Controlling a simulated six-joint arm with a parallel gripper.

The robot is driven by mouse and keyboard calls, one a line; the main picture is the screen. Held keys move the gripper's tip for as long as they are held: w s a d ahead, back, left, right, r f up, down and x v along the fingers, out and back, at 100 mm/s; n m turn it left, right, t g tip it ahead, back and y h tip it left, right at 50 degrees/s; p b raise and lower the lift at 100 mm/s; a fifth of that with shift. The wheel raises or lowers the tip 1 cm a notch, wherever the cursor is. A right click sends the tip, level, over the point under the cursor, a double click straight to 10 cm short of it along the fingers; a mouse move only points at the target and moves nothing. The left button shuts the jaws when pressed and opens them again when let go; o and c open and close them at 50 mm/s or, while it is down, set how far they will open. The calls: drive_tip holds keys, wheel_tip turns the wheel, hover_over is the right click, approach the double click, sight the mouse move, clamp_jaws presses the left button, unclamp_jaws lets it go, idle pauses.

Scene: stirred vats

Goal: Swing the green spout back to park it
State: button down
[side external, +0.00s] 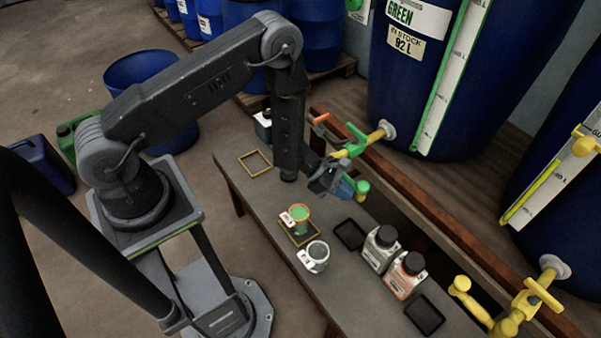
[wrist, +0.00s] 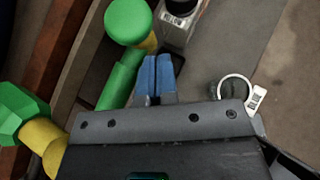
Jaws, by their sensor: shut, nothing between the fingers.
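The green spout runs from a yellow pipe (side external: 376,137) at the foot of the green vat (side external: 420,75), with a green handle (side external: 356,138) on top. Its green end (side external: 362,187) is out over the bench. My gripper (side external: 345,190) is beside that end; its blue fingers are shut with nothing between them. In the wrist view the fingers (wrist: 156,75) are just right of the spout's green arm (wrist: 121,78) and below its round green end (wrist: 128,22). I cannot tell whether they touch. My wrist hides part of the spout in the side view.
On the bench (side external: 275,195), a cup with green contents (side external: 299,218) stands on a yellow-edged pad, with a white mug (side external: 315,257) nearby. Two capped bottles (side external: 380,247) (side external: 406,275) stand near dark pads (side external: 350,235). A yellow spout (side external: 485,312) is at right, an orange handle (side external: 320,119) behind.

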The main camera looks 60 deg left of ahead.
drive_tip(key=s+d+r, duration=0.2)
drive_tip(key=s+r, duration=0.3)
drive_tip(key=s, duration=0.7)
drive_tip(key=s+d+r+m+g+h, duration=0.1)
drive_tip(key=d+r+m+g+h, duration=0.15)
drive_tip(key=r+m, duration=0.65)
drive_tip(key=d+r+m+g+h, duration=0.1)
drive_tip(key=d+r+m+g, duration=0.25)
drive_tip(key=r, duration=1.05)
drive_tip(key=s+a+r+m+t+y, duration=0.5)
drive_tip(key=s+a+r+m+y, duration=0.5)
drive_tip(key=a+r+m+y, duration=0.2)
drive_tip(key=shift+s+a+t, duration=0.3)
drive_tip(key=shift+a, duration=0.85)
